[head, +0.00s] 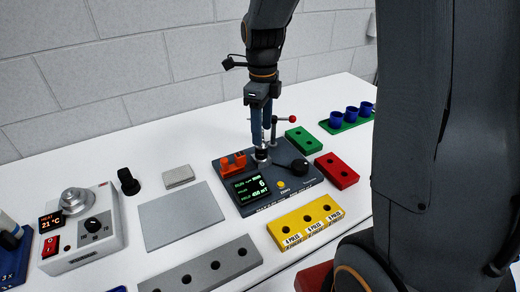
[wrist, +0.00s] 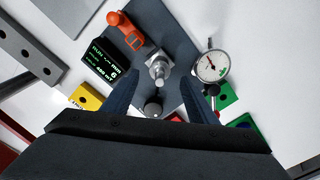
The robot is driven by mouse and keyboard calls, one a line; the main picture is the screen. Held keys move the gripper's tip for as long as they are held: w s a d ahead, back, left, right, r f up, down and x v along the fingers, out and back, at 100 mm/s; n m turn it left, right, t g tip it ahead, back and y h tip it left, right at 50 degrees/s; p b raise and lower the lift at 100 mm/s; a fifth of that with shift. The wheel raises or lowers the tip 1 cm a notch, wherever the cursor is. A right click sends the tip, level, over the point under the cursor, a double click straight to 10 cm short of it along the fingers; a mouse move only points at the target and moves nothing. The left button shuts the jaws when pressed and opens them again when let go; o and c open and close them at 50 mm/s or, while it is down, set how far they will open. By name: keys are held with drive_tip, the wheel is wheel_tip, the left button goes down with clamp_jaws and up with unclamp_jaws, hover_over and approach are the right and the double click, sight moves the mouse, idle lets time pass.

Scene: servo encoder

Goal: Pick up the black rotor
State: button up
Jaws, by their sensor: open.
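No part is clearly marked as the black rotor. A small upright black piece (head: 128,182) stands on the table at left, behind the grey mat. A dark test station (head: 225,170) stands at the middle; its silver spindle (wrist: 158,70) with a nut is between my fingers in the wrist view. My gripper (head: 261,138) points down over the spindle; in the wrist view my gripper (wrist: 160,80) is open, with a finger on each side and nothing visibly clamped. The fingers partly hide the station.
A dial gauge (wrist: 210,66) and an orange clamp (wrist: 125,30) stand close beside the spindle. Around the station are a yellow pole rack (head: 306,221), red block (head: 337,170) and green block (head: 304,140). A heater box (head: 85,245) is at left. The grey mat (head: 180,215) is empty.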

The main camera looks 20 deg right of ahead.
sight(261, 147)
drive_tip(key=shift+f+p, duration=1.25)
drive_tip(key=shift+f, duration=2)
clamp_jaws()
